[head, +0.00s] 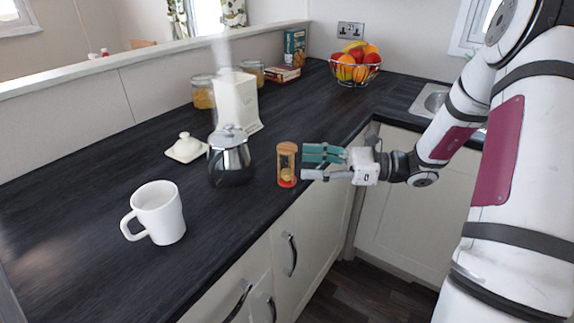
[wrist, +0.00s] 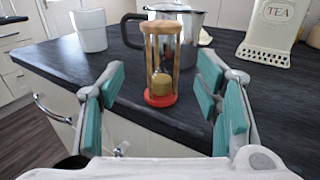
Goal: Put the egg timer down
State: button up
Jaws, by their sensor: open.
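The egg timer (head: 287,165) is an hourglass with a wooden frame and a red base. It stands upright near the front edge of the dark worktop, in front of the metal pot. In the wrist view the egg timer (wrist: 161,65) shows in the middle, beyond and between the fingers, with yellowish sand in its lower bulb. My gripper (head: 310,163) is open, with its teal finger pads just right of the timer in the head view. In the wrist view my gripper (wrist: 165,85) has a clear gap between each pad and the timer.
A metal pot (head: 230,160) stands close behind the timer. A white mug (head: 158,212), a butter dish (head: 186,149), a tea canister (head: 236,102) and a fruit basket (head: 356,65) also stand on the worktop (head: 90,215). Bare worktop lies between mug and pot.

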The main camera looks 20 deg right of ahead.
aim_at(287, 160)
jog(key=shift+x, duration=3)
jog(key=shift+d+r, duration=0.1)
jog(key=shift+c, duration=0.6)
grip_shut()
jog(key=shift+r, duration=0.1)
